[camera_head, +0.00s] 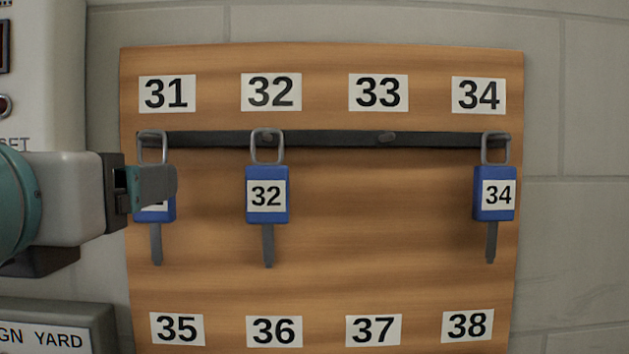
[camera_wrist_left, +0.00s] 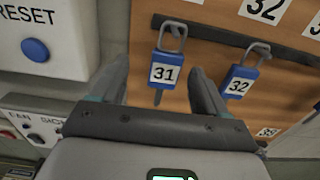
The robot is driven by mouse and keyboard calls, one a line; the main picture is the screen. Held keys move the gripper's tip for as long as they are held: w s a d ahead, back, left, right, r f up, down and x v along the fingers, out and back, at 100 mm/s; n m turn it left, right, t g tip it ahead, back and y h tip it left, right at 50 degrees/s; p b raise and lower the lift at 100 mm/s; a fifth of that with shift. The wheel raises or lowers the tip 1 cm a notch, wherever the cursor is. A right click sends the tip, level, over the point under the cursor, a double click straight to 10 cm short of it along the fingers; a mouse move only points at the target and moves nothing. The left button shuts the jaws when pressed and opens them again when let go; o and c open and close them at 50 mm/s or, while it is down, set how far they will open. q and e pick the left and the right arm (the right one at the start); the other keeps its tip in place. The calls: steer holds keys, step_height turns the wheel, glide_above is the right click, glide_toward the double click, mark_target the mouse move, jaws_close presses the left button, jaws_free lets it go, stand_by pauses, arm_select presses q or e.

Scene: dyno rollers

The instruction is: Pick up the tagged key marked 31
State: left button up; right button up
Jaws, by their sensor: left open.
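The blue tagged key marked 31 (camera_wrist_left: 165,72) hangs by its metal loop from the dark rail, under the 31 label. In the head view its tag (camera_head: 168,212) is mostly hidden behind my left gripper, with its loop and shaft showing. My left gripper (camera_head: 170,184) comes in from the left at tag height. In the left wrist view its two fingers (camera_wrist_left: 160,85) are apart, one on each side of the 31 tag, with gaps showing. I cannot tell from these views how far the tag reaches between them. My right gripper is not in view.
The wooden board (camera_head: 380,260) carries a dark rail (camera_head: 330,139). Keys 32 (camera_head: 266,195) and 34 (camera_head: 494,193) hang from it; the hook under 33 (camera_head: 385,137) is empty. A white box with a blue RESET button (camera_wrist_left: 35,49) stands left of the board.

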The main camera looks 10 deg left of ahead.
mark_target(157, 221)
arm_select(q)
steer(key=x, duration=0.1)
steer(key=p+x, duration=0.1)
steer(key=x, duration=0.2)
steer(key=shift+w+d+f+p, duration=0.1)
steer(key=shift+w+d+p, duration=0.2)
steer(key=shift+w, duration=0.3)
steer(key=shift+w+f, duration=0.1)
steer(key=shift+w, duration=0.15)
steer(key=shift+s, duration=0.15)
steer(key=c, duration=1)
steer(key=shift+c, duration=0.2)
steer(key=shift+w, duration=0.2)
